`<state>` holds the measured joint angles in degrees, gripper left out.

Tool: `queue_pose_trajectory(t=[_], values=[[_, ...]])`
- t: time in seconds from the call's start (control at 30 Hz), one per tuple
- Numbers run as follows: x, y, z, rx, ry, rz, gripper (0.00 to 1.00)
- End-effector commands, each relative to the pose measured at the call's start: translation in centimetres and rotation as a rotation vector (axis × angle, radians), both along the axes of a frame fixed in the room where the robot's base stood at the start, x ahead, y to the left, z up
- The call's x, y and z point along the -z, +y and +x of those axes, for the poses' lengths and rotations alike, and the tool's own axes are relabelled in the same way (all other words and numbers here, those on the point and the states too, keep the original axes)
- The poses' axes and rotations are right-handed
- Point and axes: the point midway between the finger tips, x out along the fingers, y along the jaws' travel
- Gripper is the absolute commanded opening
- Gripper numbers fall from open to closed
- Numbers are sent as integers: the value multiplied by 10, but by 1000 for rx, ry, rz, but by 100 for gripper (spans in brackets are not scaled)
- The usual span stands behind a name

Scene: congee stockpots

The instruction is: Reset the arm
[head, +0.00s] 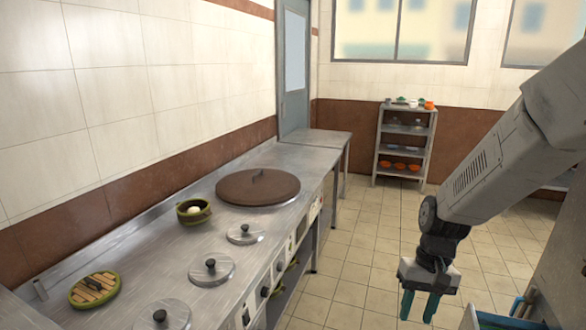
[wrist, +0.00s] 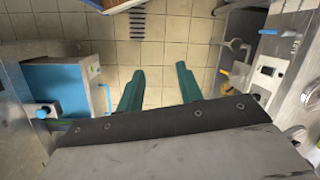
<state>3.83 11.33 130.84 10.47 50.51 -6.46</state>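My gripper (head: 420,305) hangs pointing down over the tiled floor at the lower right of the head view, to the right of the steel stove counter. Its two teal fingers stand apart with nothing between them. In the wrist view my gripper (wrist: 162,92) also shows open, with bare floor tiles between and beyond the fingers. My arm (head: 500,150) reaches in from the right edge.
The stove counter (head: 120,275) runs along the left wall with a green pot (head: 193,211), a slatted lid (head: 95,290), a large brown lid (head: 257,187) and small metal lids. A shelf rack (head: 403,140) stands at the back. A blue-edged bin (head: 497,320) is near my gripper. Floor between is clear.

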Motion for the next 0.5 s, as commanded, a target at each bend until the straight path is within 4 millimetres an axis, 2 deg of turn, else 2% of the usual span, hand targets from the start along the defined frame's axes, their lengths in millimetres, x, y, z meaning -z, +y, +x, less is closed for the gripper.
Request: queue_pose_trajectory(t=[0.03,0.2,0.3,0.5], values=[[-20,1,-16,-6,1,-9,36],[-72,0,-73,-21,24,-50,36],[-97,-2,-104,-30,18,-77,36],[-133,-6,-159,-57,-52,-128,36]])
